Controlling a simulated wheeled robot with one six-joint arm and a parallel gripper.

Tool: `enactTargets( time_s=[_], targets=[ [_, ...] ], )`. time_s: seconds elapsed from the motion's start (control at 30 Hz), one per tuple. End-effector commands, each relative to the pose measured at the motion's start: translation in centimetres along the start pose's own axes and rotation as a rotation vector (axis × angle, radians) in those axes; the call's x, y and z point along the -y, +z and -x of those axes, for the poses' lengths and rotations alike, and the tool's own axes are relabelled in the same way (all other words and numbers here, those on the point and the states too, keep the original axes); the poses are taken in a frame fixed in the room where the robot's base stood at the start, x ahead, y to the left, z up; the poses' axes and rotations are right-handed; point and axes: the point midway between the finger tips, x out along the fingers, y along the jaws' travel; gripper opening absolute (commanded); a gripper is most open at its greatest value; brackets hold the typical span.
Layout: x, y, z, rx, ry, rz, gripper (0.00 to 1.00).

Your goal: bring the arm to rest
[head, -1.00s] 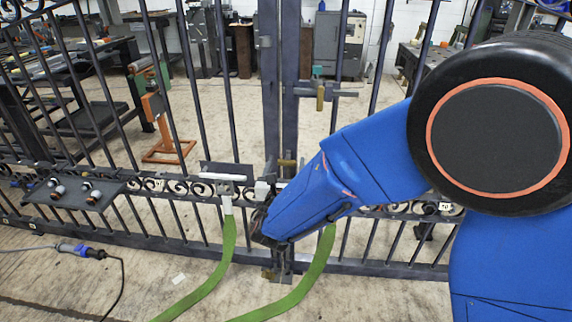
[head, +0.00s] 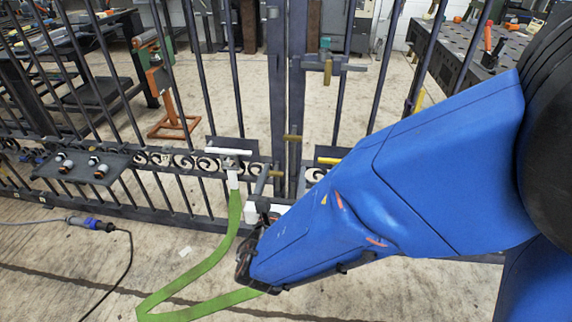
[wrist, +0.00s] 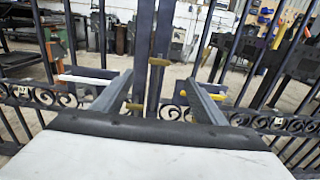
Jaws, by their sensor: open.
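My gripper (wrist: 157,88) is open in the wrist view, its two grey fingers spread wide with nothing seen between them. In the head view my blue arm reaches in from the right. The gripper end (head: 255,236) is in front of the dark metal gate, just left of and below the gate's central posts (head: 287,105). The posts and a brass-coloured latch piece (wrist: 158,62) show between and beyond the fingers in the wrist view. My arm hides part of the gate's right side.
A yellow handle (head: 328,160) is right of the posts. A small shelf with fittings (head: 85,166) is at left. A cable connector (head: 90,223) lies on the floor.

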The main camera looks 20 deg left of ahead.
Motion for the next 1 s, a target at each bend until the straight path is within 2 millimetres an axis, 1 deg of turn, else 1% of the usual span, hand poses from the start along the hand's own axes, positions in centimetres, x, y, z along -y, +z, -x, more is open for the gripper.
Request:
enactTargets(
  time_s=[0.03,0.2,0.67,0.73,0.77,0.87,0.97,1.0],
  targets=[
    [0.0,0.0,0.5,0.0,0.001,0.0,0.66],
    [0.0,0.0,1.3,0.001,0.0,0.001,0.66],
    [0.1,0.0,1.3,0.0,-0.001,0.001,0.66],
    [0.3,0.1,1.2,-0.001,-0.007,-0.003,0.66],
    [0.7,0.1,1.0,-0.003,-0.016,-0.008,0.66],
    [3.1,0.7,0.1,-0.019,-0.075,-0.042,0.66],
    [7.8,1.5,-1.4,-0.045,-0.19,-0.109,0.66],
    [10.1,1.8,-1.9,-0.059,-0.247,-0.145,0.66]
  ],
)
